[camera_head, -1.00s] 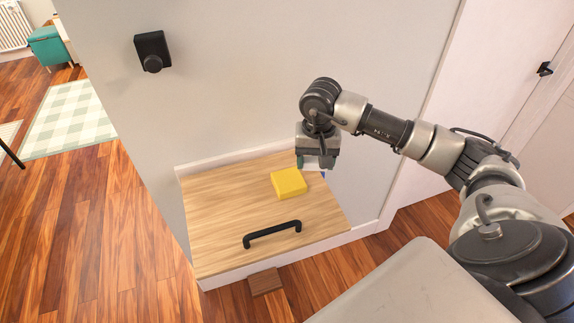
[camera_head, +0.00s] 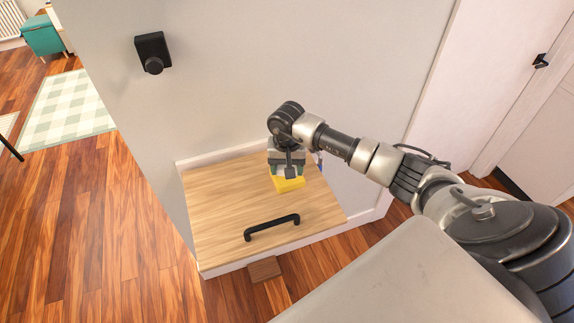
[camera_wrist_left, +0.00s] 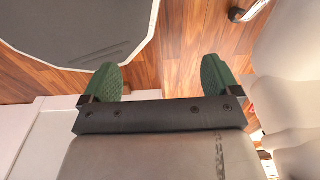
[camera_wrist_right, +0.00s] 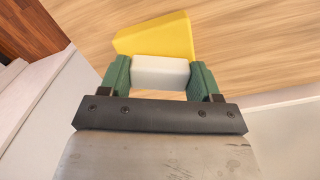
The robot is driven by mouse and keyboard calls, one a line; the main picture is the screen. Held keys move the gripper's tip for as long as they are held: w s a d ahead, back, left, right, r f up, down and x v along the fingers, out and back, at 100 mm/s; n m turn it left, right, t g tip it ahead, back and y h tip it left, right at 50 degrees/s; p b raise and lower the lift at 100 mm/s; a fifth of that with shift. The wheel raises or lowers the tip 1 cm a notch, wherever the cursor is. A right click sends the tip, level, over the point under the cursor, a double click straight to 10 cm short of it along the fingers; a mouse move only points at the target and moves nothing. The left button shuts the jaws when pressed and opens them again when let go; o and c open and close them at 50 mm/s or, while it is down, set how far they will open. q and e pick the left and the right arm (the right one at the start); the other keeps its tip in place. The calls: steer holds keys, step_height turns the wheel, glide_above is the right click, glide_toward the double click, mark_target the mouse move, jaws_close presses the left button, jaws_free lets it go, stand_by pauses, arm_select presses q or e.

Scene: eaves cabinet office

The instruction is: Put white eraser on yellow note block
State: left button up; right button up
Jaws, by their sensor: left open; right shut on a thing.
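The white eraser (camera_wrist_right: 160,72) is between the green fingers of my right gripper (camera_wrist_right: 160,78), which is shut on it. The yellow note block (camera_head: 290,184) lies on the wooden cabinet top, and it also shows in the right wrist view (camera_wrist_right: 155,38). My right gripper (camera_head: 287,172) is above the block in the head view and hides its back part. In the right wrist view the eraser overlaps the block's near edge; I cannot tell whether they touch. My left gripper (camera_wrist_left: 162,80) is open and empty over the floor, and shows only in the left wrist view.
The wooden cabinet top (camera_head: 225,205) has a black handle (camera_head: 271,227) near its front edge. A wall stands behind it. A small brown block (camera_head: 264,269) is below the front edge. The left part of the top is clear.

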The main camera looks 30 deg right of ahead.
steer(key=shift+f, duration=0.1)
steer(key=o, duration=0.9)
steer(key=shift+r, duration=0.2)
steer(key=shift+r+b, duration=1.25)
steer(key=shift+r, duration=4.65)
